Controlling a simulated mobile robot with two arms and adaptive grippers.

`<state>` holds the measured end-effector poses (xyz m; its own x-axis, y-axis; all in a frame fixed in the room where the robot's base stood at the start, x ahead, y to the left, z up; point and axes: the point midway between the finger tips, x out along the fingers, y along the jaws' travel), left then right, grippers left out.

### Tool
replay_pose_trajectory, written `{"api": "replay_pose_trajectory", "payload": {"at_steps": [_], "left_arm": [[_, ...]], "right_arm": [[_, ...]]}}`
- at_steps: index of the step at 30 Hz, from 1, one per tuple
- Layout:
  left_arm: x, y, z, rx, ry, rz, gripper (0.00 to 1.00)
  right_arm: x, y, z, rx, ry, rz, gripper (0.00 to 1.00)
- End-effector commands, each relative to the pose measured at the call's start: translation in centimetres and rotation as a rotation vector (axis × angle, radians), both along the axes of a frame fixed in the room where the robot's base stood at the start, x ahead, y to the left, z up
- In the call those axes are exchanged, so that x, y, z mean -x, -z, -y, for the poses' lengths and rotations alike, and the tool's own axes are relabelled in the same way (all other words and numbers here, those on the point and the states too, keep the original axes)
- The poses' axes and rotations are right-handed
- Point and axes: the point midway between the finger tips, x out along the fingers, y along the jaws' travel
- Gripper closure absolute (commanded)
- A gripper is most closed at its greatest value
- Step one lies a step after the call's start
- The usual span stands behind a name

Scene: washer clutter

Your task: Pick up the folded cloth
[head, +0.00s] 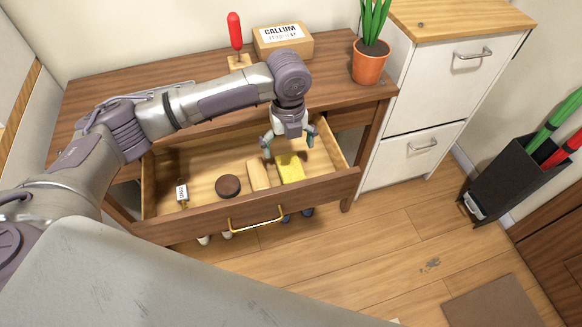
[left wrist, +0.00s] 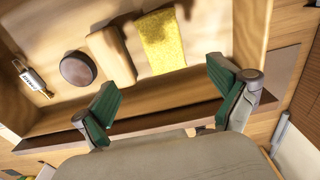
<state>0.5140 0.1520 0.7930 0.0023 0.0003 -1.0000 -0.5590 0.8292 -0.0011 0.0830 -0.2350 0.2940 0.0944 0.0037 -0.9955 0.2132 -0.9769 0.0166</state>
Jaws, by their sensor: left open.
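The folded cloth, a flat yellow rectangle (head: 290,168), lies in the open drawer (head: 206,222) toward its right side. It also shows in the left wrist view (left wrist: 161,42), beyond my fingertips. My left gripper (head: 289,146) is above the back part of the drawer, over the cloth's far end. It is open and empty, and its green finger pads stand wide apart in the left wrist view (left wrist: 165,92). My right gripper is not in view.
Left of the cloth in the drawer are a tan block (head: 258,175), a dark round object (head: 228,186) and a small tagged item (head: 183,195). On the table top are a red-handled tool (head: 235,32), a cardboard box (head: 283,40) and a potted plant (head: 369,62).

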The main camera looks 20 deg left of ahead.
Motion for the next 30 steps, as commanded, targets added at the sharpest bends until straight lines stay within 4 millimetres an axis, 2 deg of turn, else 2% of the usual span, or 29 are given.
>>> {"api": "replay_pose_trajectory", "payload": {"at_steps": [3,11,19,28,29,30], "left_arm": [[0.0,2.1,0.0,-0.001,-0.002,-0.002,0.03],[0.0,4.0,0.2,-0.001,-0.001,0.001,0.03],[0.2,7.8,0.5,-0.001,-0.001,0.000,0.03],[0.2,8.4,0.6,0.000,0.000,0.002,0.03],[0.2,8.4,0.6,0.000,0.000,0.002,0.05],[0.2,8.4,0.6,0.000,0.000,0.002,0.11]], "right_arm": [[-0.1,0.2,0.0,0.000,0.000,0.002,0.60],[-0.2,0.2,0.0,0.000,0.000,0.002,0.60],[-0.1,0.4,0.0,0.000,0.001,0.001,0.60],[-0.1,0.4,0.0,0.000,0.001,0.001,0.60],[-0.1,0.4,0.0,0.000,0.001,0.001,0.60],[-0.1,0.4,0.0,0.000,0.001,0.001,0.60]]}}
